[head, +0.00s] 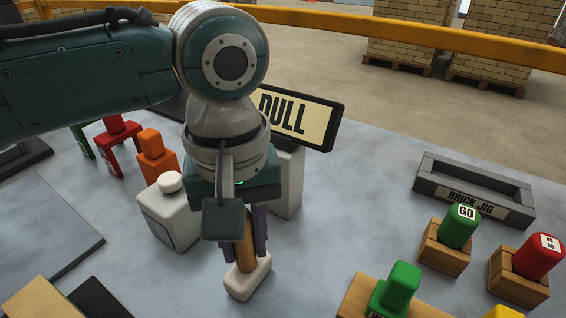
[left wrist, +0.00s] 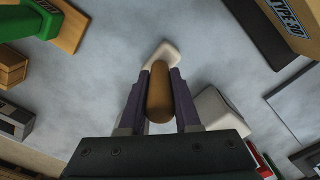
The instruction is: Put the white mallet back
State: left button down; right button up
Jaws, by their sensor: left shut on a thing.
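The white mallet has a white head (head: 247,280) and a brown wooden handle (head: 243,252). Its head is lowest, close above or on the grey table; I cannot tell whether it touches. My left gripper (head: 247,240) points down with its purple fingers shut on the handle. In the left wrist view the handle (left wrist: 159,95) lies between the two fingers (left wrist: 158,88), with the white head (left wrist: 162,53) beyond their tips. The gripper hides the upper handle in the head view. My right gripper is not in view.
A white block with a knob (head: 168,222) stands just left of the mallet. Orange (head: 155,158) and red (head: 117,138) pieces stand behind it, and a sign (head: 292,114) behind the gripper. At right are a brick jig (head: 475,197) and wooden holders (head: 443,251) with green and red pieces.

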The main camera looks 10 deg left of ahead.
pick_arm(q)
jog(key=shift+f, duration=0.15)
jog(key=c, duration=0.6)
grip_release()
notch_tip(320, 180, up, 12)
jog(key=shift+r+p, duration=0.15)
jog(key=shift+p, duration=0.95)
